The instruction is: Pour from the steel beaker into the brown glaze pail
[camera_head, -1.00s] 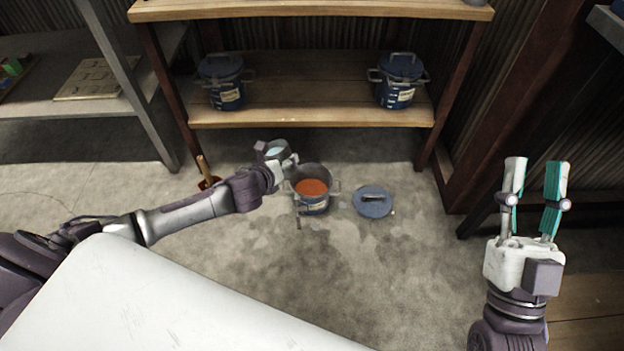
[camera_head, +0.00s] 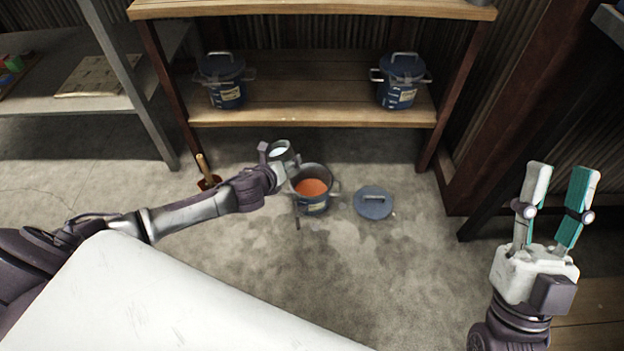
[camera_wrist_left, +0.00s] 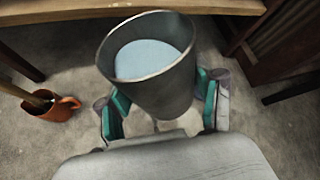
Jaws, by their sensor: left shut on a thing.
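The steel beaker (camera_wrist_left: 157,82) is held in my left gripper (camera_head: 285,162); pale bluish-white liquid (camera_wrist_left: 147,58) shows inside it in the left wrist view. The beaker also shows in the head view (camera_head: 279,148), close to upright, beside the upper left of the open pail's rim. The open pail (camera_head: 313,205) stands on the floor, with orange-brown glaze (camera_head: 310,188) inside and a label on its front. My left gripper's fingers are shut around the beaker. My right gripper (camera_head: 560,192) is open and empty, far to the right.
A blue lid (camera_head: 373,203) lies on the floor right of the pail. An orange-brown pot with a wooden handle (camera_head: 208,181) stands to the left. Two lidded blue pails (camera_head: 226,95) (camera_head: 398,95) sit on the wooden shelf (camera_head: 310,118) behind. The floor in front is clear.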

